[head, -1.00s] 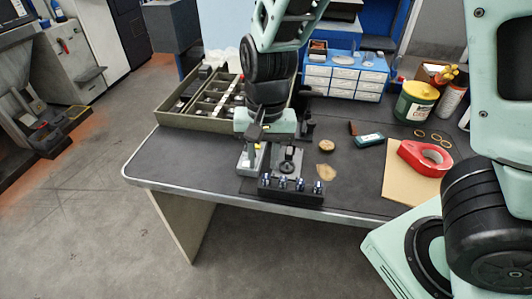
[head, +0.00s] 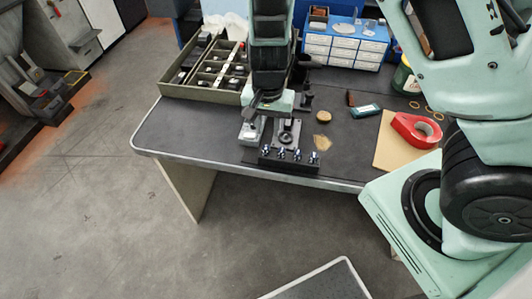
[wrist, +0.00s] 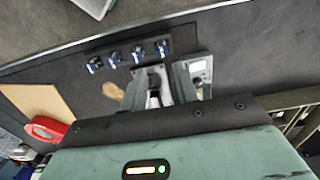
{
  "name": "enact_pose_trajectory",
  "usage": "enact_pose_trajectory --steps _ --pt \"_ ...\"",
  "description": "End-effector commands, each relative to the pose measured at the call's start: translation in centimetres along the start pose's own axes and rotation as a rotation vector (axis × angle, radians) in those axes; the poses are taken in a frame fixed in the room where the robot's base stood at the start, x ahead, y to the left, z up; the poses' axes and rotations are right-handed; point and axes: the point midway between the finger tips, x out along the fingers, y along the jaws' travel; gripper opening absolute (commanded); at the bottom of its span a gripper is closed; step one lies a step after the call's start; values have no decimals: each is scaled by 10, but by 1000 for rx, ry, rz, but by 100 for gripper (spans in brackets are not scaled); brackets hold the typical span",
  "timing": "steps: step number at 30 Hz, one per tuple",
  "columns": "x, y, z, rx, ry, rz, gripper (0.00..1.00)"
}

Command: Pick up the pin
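My gripper (wrist: 158,78) points down at the bench, with its two fingers apart. In the head view my gripper (head: 262,112) is over the grey block and a black fixture (head: 287,133) near the table's front edge. Between the fingers in the wrist view are a dark round part and a pale piece of the fixture (wrist: 155,92); no grip on anything shows. A black rack (head: 290,164) holds several small upright blue and silver pieces, also seen in the wrist view (wrist: 115,57). I cannot tell which small piece is the pin.
A grey block (head: 250,134) stands left of the fixture. A divided tray (head: 183,91) is behind left, a blue drawer cabinet (head: 345,44) behind right. The table's left front is clear.

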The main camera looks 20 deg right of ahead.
Motion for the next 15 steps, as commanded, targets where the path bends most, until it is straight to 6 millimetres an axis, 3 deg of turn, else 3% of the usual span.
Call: enact_pose_trajectory --steps 3,8,15 --pt "15 0 0 1 -1 0 30" --pt "23 0 0 0 0 0 30" --pt "58 -3 3 2 -2 2 30"
